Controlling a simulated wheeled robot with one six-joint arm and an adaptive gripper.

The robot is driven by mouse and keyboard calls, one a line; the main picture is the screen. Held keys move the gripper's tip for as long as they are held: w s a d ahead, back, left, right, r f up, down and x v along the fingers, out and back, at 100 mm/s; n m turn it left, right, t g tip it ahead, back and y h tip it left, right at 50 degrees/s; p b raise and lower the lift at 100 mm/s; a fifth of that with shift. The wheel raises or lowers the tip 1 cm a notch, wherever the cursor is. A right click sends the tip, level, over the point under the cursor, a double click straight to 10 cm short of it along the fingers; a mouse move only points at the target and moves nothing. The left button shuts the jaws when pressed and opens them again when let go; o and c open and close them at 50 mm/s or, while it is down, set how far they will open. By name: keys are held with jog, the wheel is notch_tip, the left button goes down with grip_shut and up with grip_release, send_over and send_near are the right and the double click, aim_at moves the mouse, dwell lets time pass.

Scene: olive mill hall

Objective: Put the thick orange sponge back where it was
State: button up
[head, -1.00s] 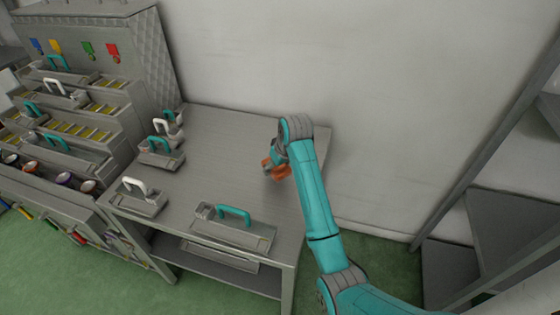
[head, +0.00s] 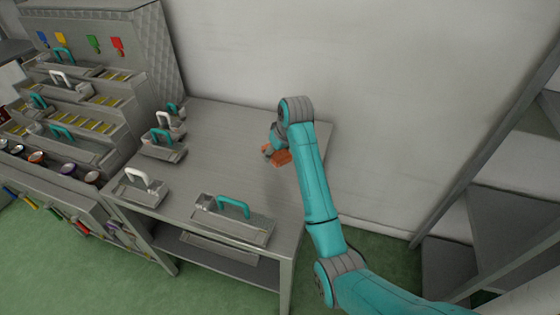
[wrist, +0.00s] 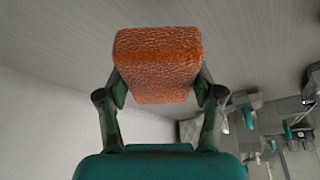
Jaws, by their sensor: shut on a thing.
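The thick orange sponge (wrist: 158,62) fills the middle of the wrist view, held between the two fingers of my gripper (wrist: 158,85). In the head view the sponge (head: 281,157) shows over the right rear part of the grey table (head: 225,163), beside my gripper (head: 272,152). My gripper is shut on the sponge. My wrist and forearm hide part of the gripper and the table behind it. I cannot tell whether the sponge touches the tabletop.
Several handled metal trays stand along the table's left and front, including one with a teal handle (head: 234,218) and one with a white handle (head: 140,188). A stepped rack (head: 95,75) stands left. A wall (head: 400,100) rises behind. The table's middle is clear.

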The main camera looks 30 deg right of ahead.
jog(key=s+a+r+n+y, duration=0.1)
jog(key=s+a+r+n, duration=0.2)
jog(key=s, duration=0.5)
send_over(278, 194)
jog(key=s, duration=0.1)
notch_tip(278, 194, down, 6)
jog(key=shift+d, duration=0.15)
jog(key=shift+f, duration=2.4)
jog(key=shift+f, duration=0.1)
jog(key=o, duration=1.2)
